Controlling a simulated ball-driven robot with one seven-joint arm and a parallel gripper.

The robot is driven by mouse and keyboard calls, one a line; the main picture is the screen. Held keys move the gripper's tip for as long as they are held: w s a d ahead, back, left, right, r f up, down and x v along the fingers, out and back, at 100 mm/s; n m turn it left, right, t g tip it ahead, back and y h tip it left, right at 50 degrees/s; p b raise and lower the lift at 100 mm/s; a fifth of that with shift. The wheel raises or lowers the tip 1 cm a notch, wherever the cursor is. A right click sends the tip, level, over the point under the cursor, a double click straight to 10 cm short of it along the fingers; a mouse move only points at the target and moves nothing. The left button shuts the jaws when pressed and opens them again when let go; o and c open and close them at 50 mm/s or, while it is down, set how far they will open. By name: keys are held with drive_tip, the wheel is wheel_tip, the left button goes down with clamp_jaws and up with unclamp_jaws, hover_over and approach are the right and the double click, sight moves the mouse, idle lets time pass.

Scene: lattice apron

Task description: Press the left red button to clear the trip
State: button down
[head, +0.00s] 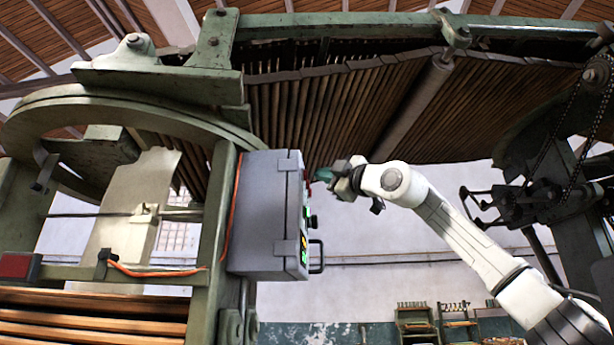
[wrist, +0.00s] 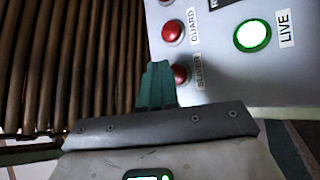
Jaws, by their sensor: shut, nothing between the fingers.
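A panel (wrist: 220,75) in the wrist view carries two red buttons and a green-lit round light. One red button (wrist: 173,31) sits beside the label GUARD. The other red button (wrist: 181,74), beside the label SLIVER, is lower and partly hidden behind my fingertips. The lettering is turned sideways. My gripper (wrist: 158,72) is shut, its teal fingers overlapping the edge of the SLIVER button. I cannot tell whether they touch it. In the head view my gripper (head: 324,173) is just right of the grey control box (head: 262,215), close to its upper front face, seen nearly edge-on.
The green light (wrist: 252,35) is labelled LIVE. A black handle (head: 317,257) juts from the box's lower front. Wooden slats (head: 310,120) of the machine hang above and behind my gripper. A green post (head: 215,230) stands left of the box. Open space lies below my arm.

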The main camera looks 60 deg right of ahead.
drive_tip(key=s, duration=0.1)
drive_tip(key=s+d, duration=0.1)
drive_tip(key=s, duration=0.1)
drive_tip(key=s+d, duration=0.1)
drive_tip(key=shift+s+b, duration=0.3)
drive_tip(key=shift+w+f, duration=0.1)
idle(1.0)
